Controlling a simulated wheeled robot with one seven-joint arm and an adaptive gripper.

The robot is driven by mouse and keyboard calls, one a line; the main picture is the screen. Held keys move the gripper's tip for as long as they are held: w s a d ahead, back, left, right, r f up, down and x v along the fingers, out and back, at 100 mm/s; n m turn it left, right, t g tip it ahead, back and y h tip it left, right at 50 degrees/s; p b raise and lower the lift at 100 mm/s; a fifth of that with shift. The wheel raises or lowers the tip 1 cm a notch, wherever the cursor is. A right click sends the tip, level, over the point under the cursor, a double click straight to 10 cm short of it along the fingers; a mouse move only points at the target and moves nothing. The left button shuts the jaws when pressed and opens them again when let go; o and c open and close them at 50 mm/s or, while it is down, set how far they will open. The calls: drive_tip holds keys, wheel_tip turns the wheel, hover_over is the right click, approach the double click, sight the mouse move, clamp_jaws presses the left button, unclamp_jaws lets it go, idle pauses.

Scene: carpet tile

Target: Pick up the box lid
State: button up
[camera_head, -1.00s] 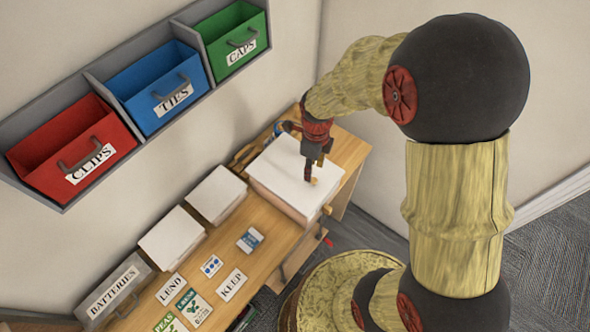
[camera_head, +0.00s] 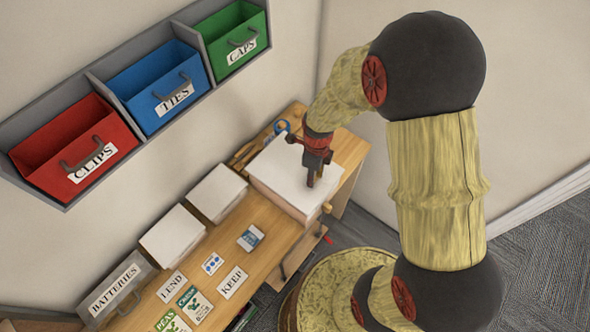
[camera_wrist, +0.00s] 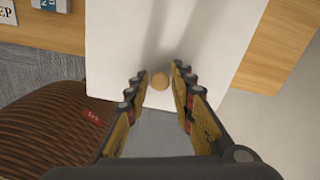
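A white box lid (camera_head: 290,182) tops the large box at the right end of the wooden desk. A round wooden knob (camera_head: 327,208) shows at its front edge. In the wrist view the white lid surface (camera_wrist: 215,45) fills the upper middle, with the knob (camera_wrist: 160,81) near its lower edge. My gripper (camera_head: 311,183) is over the front part of the lid. In the wrist view its fingers (camera_wrist: 159,77) are apart, and the knob appears between their tips. I cannot tell whether the fingers touch the lid or knob.
Two smaller white-topped boxes (camera_head: 172,230) (camera_head: 217,192) stand along the wall. Cards, including one marked KEEP (camera_head: 232,283), lie on the desk (camera_head: 262,228). Red, blue and green bins hang above. A grey batteries box (camera_head: 117,287) stands at the left. A ribbed brown round thing (camera_wrist: 50,135) is at the wrist view's left.

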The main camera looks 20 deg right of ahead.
clamp_jaws()
drive_tip(key=shift+r, duration=0.1)
idle(0.3)
